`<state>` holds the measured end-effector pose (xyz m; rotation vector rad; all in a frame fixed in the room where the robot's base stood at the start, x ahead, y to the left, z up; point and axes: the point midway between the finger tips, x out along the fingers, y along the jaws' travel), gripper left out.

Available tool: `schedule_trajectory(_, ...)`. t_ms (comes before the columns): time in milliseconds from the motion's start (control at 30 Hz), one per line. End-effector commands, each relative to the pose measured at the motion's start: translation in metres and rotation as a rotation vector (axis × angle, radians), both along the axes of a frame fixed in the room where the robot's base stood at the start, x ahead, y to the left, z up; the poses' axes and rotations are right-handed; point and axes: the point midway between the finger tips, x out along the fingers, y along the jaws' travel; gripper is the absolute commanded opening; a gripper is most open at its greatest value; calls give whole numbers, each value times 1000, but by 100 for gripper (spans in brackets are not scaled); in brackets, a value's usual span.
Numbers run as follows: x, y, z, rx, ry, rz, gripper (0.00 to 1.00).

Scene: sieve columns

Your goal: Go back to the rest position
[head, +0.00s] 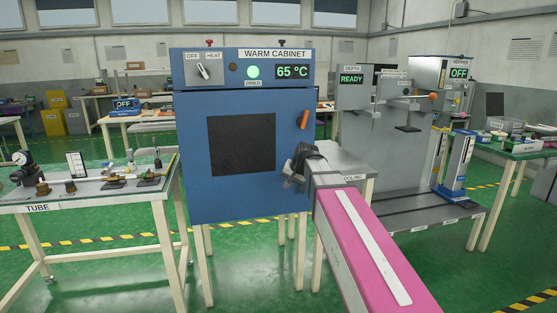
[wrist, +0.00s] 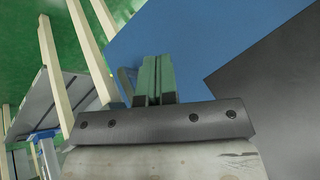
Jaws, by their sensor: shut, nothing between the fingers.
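My gripper (head: 288,172) is in front of the lower right part of the blue warm cabinet (head: 184,140), below its orange handle (head: 303,119). In the wrist view my gripper's two greenish fingers (wrist: 153,72) are together with nothing between them. The blue cabinet front (wrist: 200,40) and its dark panel (wrist: 280,80) fill the right of that view. I cannot tell whether the fingertips touch the cabinet. The cabinet door looks shut; its display (head: 291,71) reads 65 °C and a green lamp (head: 253,72) is lit.
A grey stand (head: 347,162) is right beside the cabinet, partly hidden by my pink arm. A bench with a READY display (head: 352,79) stands farther right. The TUBE table (head: 100,203) with small fittings is at the left. Green floor (head: 255,260) is open in front.

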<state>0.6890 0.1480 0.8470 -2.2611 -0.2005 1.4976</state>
Motion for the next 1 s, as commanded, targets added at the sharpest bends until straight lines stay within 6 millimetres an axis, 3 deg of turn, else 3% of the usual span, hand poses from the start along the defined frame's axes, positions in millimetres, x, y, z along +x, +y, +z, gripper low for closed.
schedule_trajectory(33, -13, -12, -24, -27, 24, 3, 0)
schedule_trajectory(200, -46, -44, -90, -122, 93, 30, 0)
schedule_trajectory(600, -148, -115, -219, -315, 277, 124, 0)
schedule_trajectory(800, -193, -139, -259, -379, 355, 172, 0)
schedule_trajectory(1000, -211, -148, -273, -404, 387, 195, 0)
